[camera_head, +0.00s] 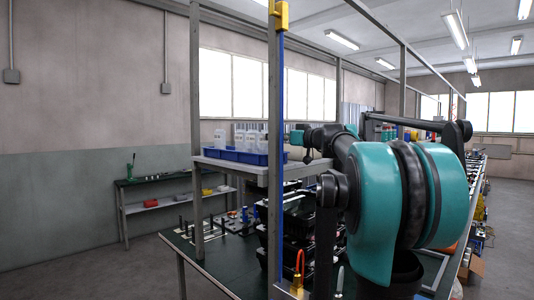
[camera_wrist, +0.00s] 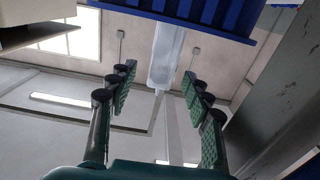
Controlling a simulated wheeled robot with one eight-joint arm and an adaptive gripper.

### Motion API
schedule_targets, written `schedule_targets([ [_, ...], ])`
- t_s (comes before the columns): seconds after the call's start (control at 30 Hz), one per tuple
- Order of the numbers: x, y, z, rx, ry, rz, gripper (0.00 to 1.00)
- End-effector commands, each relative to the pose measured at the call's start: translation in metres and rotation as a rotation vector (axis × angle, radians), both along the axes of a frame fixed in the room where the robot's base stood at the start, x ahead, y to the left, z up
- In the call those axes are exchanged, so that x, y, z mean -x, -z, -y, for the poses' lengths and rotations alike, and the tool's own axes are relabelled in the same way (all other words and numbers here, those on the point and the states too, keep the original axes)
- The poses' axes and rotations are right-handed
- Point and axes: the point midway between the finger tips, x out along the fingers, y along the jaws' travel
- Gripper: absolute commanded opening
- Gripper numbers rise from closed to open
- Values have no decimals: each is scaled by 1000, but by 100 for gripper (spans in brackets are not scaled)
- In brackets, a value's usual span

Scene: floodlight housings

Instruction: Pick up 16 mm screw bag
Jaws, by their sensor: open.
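Several whitish translucent bags (camera_head: 220,139) stand upright in a blue tray (camera_head: 237,156) on a shelf in the head view. I cannot read any label to tell which is the 16 mm screw bag. In the wrist view, which looks upside down, one pale bag (camera_wrist: 165,54) sticks out of the blue tray (camera_wrist: 185,14). My gripper (camera_wrist: 158,75) is open, its two green-padded fingers on either side of this bag in the picture. I see no contact. In the head view my gripper (camera_head: 297,138) is at the tray's right end, partly hidden behind a post.
A grey upright post (camera_head: 274,200) with a blue strip stands before the shelf (camera_head: 232,168). Below is a dark workbench (camera_head: 190,245) with black bins and small parts. A side table (camera_head: 150,181) stands by the left wall. My arm hides much of the right.

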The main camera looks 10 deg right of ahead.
Motion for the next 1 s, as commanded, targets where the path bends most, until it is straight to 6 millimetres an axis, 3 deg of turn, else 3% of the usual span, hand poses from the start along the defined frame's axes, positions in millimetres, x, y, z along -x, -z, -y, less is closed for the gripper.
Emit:
schedule_targets([
  [0.3,-33,-1,-26,0,-2,0,50],
  [0.53,-35,-1,-27,0,0,0,50],
  [0.93,-35,-1,-27,0,0,0,2],
  [1.0,-35,-1,-27,0,0,0,0],
])
